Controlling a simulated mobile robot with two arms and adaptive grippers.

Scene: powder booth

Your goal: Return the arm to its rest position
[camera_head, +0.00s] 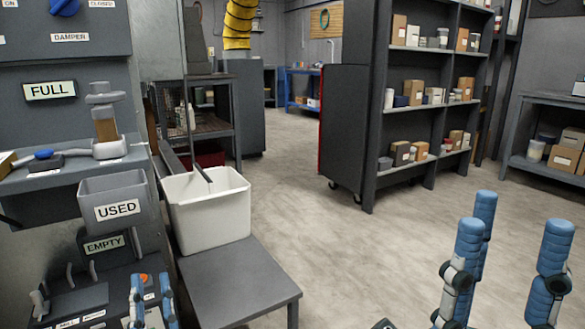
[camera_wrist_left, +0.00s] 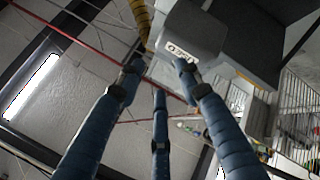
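My left gripper (camera_head: 152,286) shows at the bottom left of the head view, its blue padded fingers pointing up in front of the grey station. In the left wrist view its fingers (camera_wrist_left: 158,78) are spread with nothing between them, so it is open and empty. My right gripper (camera_head: 515,228) is at the bottom right of the head view, fingers pointing up, wide apart and empty above the floor. The left wrist view looks up past the fingers at the ceiling and a grey labelled box (camera_wrist_left: 190,35).
The grey station at left holds a USED bin (camera_head: 117,209) and an EMPTY sign (camera_head: 104,244) close to my left gripper. A white tub (camera_head: 208,217) stands on a grey table (camera_head: 235,290). A stocked shelf unit (camera_head: 425,115) stands behind. The middle floor (camera_head: 340,240) is clear.

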